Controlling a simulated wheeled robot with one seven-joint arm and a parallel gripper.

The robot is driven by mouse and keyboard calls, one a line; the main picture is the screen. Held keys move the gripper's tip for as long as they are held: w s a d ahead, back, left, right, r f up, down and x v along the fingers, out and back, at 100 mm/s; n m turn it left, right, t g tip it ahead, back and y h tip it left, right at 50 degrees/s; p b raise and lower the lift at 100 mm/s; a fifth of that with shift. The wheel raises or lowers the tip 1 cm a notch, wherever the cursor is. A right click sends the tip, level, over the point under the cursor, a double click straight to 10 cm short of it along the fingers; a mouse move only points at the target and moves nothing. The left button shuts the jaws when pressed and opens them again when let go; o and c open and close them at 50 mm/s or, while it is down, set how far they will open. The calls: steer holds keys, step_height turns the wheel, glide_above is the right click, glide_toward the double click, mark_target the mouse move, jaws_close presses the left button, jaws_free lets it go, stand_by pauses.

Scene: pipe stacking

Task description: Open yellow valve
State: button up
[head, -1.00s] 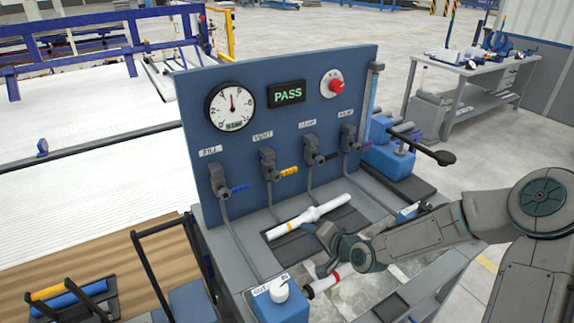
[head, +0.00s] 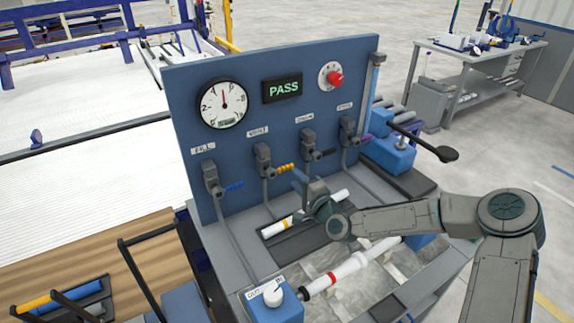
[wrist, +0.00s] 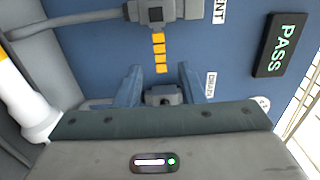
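The yellow valve handle (head: 286,168) sticks out to the right from its dark valve body (head: 264,156), second from left on the blue panel. In the wrist view the yellow handle (wrist: 159,50) lies ahead, with its tip between the fingertips of my gripper (wrist: 158,72). The fingers are apart on either side of it, with visible gaps, so it is not gripped. In the head view my gripper (head: 301,183) is just below and right of the handle, in front of the panel.
Blue (head: 234,185), black (head: 325,153) and purple (head: 357,138) valve handles share the panel (head: 200,120). The display (head: 283,89) reads PASS. A white pipe (head: 277,229) lies below my gripper. A red-banded pipe (head: 345,268) lies nearer, beside a blue knob box (head: 278,309).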

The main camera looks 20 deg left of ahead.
mark_target(288, 169)
steer(key=p+x, duration=0.1)
steer(key=x, duration=0.6)
steer(key=shift+w+p, duration=0.2)
steer(key=shift+p, duration=0.2)
jaws_close()
